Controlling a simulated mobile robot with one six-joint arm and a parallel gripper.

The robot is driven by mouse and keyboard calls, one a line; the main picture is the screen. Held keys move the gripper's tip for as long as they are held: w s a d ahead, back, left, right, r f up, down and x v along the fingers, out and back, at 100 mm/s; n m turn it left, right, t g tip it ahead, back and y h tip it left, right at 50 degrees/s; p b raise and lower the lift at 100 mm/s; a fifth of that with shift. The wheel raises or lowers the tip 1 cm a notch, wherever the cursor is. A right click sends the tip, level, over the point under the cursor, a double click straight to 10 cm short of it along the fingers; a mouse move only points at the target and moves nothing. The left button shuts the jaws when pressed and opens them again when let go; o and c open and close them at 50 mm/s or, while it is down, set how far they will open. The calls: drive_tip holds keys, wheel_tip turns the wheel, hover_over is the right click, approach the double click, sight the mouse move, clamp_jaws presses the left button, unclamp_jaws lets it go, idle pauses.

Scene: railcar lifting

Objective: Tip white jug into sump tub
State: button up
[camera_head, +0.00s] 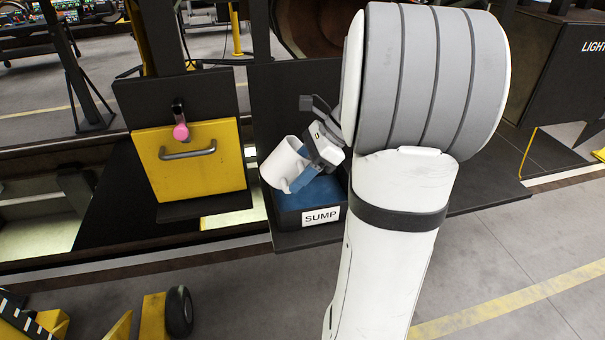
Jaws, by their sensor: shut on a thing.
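The white jug (281,166) is tilted, held over the blue sump tub (292,204). My gripper (301,176) is shut on the jug at its right side. The jug's mouth and any contents cannot be made out clearly. The tub carries a white label reading SUMP (321,216) on its dark front. My gripper and the jug hide part of the tub's inside, and my arm covers the area just right of it.
A yellow panel with a grey handle (188,149) stands left of the tub, with a pink knob (181,132) above it. A dark box marked LIGHT (563,75) is at the upper right. Open floor lies in front, with a wheel (179,311) at the lower left.

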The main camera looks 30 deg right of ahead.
drive_tip(key=h, duration=0.1)
drive_tip(key=g+h, duration=0.1)
drive_tip(key=shift+a+r+h, duration=0.3)
drive_tip(key=shift+r+h, duration=0.05)
drive_tip(key=shift+h, duration=0.05)
drive_tip(key=shift+r+h+p, duration=0.3)
drive_tip(key=shift+h+p, duration=0.2)
drive_tip(key=shift+p, duration=0.35)
drive_tip(key=h, duration=0.1)
drive_tip(key=h+p, duration=0.1)
drive_tip(key=g+h+p, duration=0.1)
drive_tip(key=shift+d+r, duration=0.25)
drive_tip(key=shift+d, duration=0.05)
drive_tip(key=shift+s+d+h, duration=0.1)
drive_tip(key=shift+d+h, duration=0.05)
drive_tip(key=shift+h, duration=0.45)
